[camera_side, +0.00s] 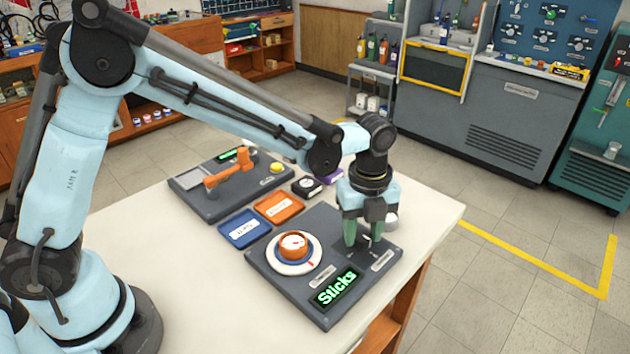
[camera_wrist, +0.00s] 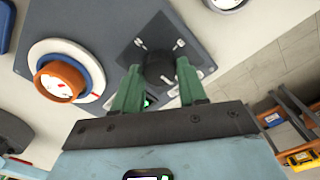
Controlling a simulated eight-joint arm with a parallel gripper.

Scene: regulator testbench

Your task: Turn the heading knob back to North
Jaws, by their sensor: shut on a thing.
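A dark panel (camera_side: 272,262) on the white table carries two knobs. The orange knob (camera_side: 293,245) has a white face with a red mark and sits on a blue and white ring; it also shows in the wrist view (camera_wrist: 59,82). The black knob (camera_wrist: 159,69) sits on a dark plate with white marks around it. My gripper (camera_side: 362,236) is shut on the black knob, one green finger on each side; the fingers largely hide this knob in the side view. A green display (camera_side: 337,288) reads "Sticks". I cannot read which knob is labelled heading.
Blue (camera_side: 244,229) and orange (camera_side: 279,207) trays lie behind the panel. A second panel with an orange lever (camera_side: 231,165) and a yellow button (camera_side: 276,167) stands farther back. A small dark box (camera_side: 307,186) is nearby. The near-left tabletop is clear.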

